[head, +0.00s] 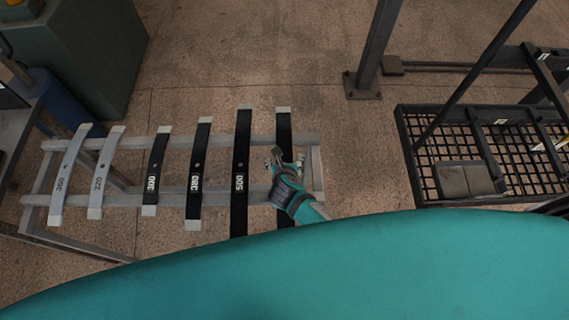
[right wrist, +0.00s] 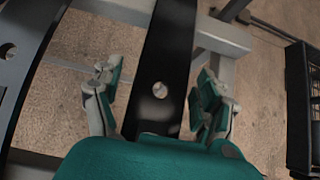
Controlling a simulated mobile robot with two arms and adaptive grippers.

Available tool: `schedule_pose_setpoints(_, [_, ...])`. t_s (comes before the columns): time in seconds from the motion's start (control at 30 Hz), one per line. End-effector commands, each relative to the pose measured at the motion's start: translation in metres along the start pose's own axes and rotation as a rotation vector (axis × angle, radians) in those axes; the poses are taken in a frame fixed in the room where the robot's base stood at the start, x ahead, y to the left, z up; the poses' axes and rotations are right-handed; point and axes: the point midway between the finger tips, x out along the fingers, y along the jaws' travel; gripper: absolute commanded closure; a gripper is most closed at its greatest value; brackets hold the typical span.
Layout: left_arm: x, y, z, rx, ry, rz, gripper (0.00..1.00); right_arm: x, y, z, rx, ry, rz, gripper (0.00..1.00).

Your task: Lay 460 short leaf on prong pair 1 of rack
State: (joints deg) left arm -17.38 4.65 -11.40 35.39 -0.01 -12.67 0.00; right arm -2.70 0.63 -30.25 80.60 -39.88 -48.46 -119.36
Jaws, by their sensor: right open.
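My right gripper (head: 285,160) is over the rightmost black leaf (head: 284,125) on the grey stand. In the right wrist view my open fingers (right wrist: 160,82) are on either side of this leaf (right wrist: 168,45), near its round hole. I cannot tell whether they touch it. No number shows on this leaf; my gripper and arm hide part of it. A black mesh rack (head: 404,140) with small white labels stands at the right of the head view. I cannot make out which prong pair is 1. My left gripper is not in view.
The grey stand (head: 145,199) also carries black leaves marked 500 (head: 241,150), 380 (head: 197,160) and 300 (head: 155,165), and two grey leaves at left. A steel post (head: 375,50) rises behind. Bare floor lies between stand and rack. A grey block (head: 465,179) lies on the mesh.

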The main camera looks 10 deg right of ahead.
Motion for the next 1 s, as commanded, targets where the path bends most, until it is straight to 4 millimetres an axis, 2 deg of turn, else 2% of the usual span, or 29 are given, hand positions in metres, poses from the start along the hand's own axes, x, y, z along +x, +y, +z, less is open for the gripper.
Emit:
schedule_pose_setpoints(0.07, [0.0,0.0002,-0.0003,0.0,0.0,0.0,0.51,-0.0001,-0.0001,-0.0001,0.0,0.0,0.0,0.29])
schedule_pose_setpoints(0.6, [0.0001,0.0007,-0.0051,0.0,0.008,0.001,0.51,-0.0003,-0.0002,-0.0002,0.0,0.0,0.0,1.0])
schedule_pose_setpoints(1.0, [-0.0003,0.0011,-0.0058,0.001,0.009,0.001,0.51,-0.0025,0.0013,0.0056,0.001,-0.008,0.003,1.0])
